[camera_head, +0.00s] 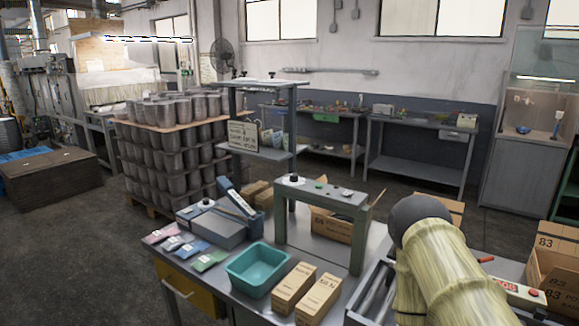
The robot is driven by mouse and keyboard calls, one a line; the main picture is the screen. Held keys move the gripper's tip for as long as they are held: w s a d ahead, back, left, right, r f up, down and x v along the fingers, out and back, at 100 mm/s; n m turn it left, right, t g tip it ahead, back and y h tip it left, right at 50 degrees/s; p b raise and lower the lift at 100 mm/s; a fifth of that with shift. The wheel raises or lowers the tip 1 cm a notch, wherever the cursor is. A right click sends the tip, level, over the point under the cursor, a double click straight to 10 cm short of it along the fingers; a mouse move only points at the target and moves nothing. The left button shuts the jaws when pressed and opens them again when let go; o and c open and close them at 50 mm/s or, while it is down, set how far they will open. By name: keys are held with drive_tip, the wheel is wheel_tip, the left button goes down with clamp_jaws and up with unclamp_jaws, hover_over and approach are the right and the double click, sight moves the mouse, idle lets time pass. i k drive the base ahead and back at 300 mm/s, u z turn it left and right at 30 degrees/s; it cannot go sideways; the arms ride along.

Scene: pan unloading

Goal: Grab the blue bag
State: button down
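The blue bag (192,248) is a small flat packet with a pale label. It lies on the left front part of the grey workbench (222,297), in a row of similar packets. A green bag (210,260) lies just to its right and a pink bag (160,233) to its left. My arm, in a pale yellow cover, comes in at the lower right, well apart from the blue bag. My gripper is not in view.
A teal bin (257,269) and two small cardboard boxes (306,292) stand right of the bags. A grey box-shaped device (212,228) stands behind them. Open floor lies left of the bench.

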sight(187, 251)
drive_tip(key=u, duration=0.3)
drive_tip(key=k, duration=0.5)
drive_tip(key=u, duration=1.45)
drive_tip(key=i, duration=0.8)
drive_tip(key=z, duration=0.45)
drive_tip(key=i, duration=0.75)
drive_tip(key=z, duration=0.65)
